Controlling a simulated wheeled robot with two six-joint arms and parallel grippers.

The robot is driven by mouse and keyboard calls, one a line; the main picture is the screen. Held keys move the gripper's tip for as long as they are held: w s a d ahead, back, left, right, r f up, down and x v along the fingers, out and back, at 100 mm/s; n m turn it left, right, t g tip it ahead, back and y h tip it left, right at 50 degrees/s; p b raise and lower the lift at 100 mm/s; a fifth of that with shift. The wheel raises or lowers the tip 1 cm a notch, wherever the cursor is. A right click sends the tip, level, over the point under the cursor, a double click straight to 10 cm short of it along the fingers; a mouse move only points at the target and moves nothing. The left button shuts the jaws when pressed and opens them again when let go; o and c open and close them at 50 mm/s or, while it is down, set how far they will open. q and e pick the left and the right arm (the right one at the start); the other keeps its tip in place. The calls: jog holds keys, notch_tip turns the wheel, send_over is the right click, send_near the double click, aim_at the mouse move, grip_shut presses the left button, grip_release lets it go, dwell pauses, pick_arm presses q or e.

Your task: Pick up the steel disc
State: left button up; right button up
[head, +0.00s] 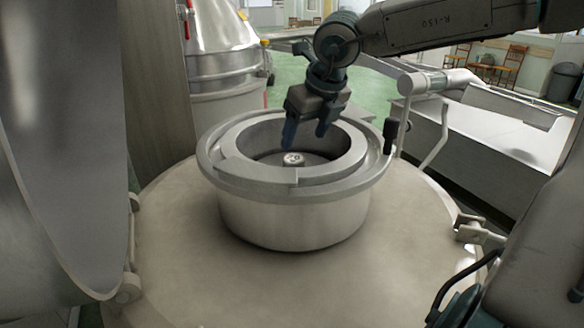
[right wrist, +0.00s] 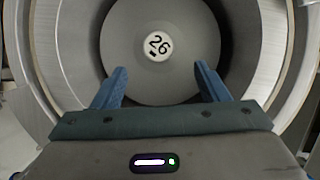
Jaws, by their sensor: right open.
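The steel disc (right wrist: 150,82) lies down inside a round metal collar (head: 290,215). In the head view, the disc's knob (head: 293,160) shows inside the collar, and the rim hides part of the disc. My right gripper (head: 305,134) is open and empty above the collar, pointing down, with its blue fingers apart. In the right wrist view the fingers (right wrist: 160,70) appear over the disc, and the knob shows beyond and between the tips. My left gripper is not in view.
The collar stands on a broad round metal top (head: 290,285). A large curved metal panel (head: 55,150) rises at the left. A steel vessel (head: 215,60) stands behind. A lever with a black grip (head: 391,130) stands right of the collar. A metal bench (head: 480,155) is further right.

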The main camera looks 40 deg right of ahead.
aim_at(294, 158)
jog(key=shift+x, duration=0.95)
jog(key=shift+w+f+p, duration=0.45)
jog(key=shift+p, duration=0.05)
jog(key=p+x, duration=0.1)
jog(key=x, duration=0.2)
jog(key=shift+w+f+p, duration=0.1)
jog(key=shift+f+p, duration=0.15)
jog(key=shift+p, duration=0.1)
jog(key=shift+w+f, duration=0.2)
jog(key=shift+f, duration=0.15)
jog(key=shift+s, duration=0.1)
jog(key=shift+r, duration=0.1)
jog(key=c, duration=1.4)
